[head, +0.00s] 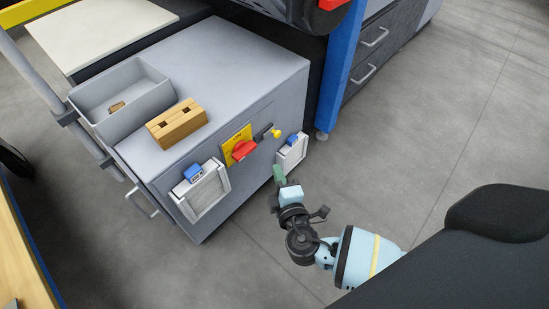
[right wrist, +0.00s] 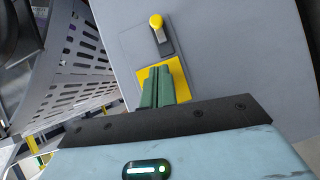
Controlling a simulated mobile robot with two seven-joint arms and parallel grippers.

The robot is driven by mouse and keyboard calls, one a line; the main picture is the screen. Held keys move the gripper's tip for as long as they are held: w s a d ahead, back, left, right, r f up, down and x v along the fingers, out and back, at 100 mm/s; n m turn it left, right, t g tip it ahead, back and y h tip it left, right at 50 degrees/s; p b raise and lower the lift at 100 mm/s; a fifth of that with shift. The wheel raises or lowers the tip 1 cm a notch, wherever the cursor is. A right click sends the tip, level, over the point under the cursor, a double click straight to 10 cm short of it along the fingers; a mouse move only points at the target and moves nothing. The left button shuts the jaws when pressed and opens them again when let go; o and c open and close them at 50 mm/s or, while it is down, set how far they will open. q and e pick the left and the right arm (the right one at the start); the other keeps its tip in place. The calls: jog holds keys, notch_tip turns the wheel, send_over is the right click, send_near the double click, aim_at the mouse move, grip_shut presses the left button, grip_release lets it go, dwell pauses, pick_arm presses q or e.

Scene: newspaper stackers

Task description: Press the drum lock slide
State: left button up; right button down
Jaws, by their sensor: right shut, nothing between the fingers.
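My right gripper (head: 278,176) is in front of the grey cabinet, near its right side in the head view. Its green fingers (right wrist: 158,88) are together and empty in the right wrist view. They overlap a yellow plate (right wrist: 179,78) there; I cannot tell whether they touch it. Beyond them a yellow-tipped lever (right wrist: 156,22) sits on a grey panel. No label marks the drum lock slide. In the head view the cabinet front carries a red handle (head: 243,150) on a yellow plate (head: 229,147) and a yellow knob (head: 276,134) beside a black part. My left gripper is not in view.
The grey cabinet (head: 245,65) bears a grey bin (head: 95,95) and a wooden block (head: 177,123). A blue post (head: 342,70) stands behind. The floor at right is clear. A perforated panel (right wrist: 75,60) shows in the wrist view.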

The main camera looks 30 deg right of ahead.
jog(key=shift+v, duration=0.95)
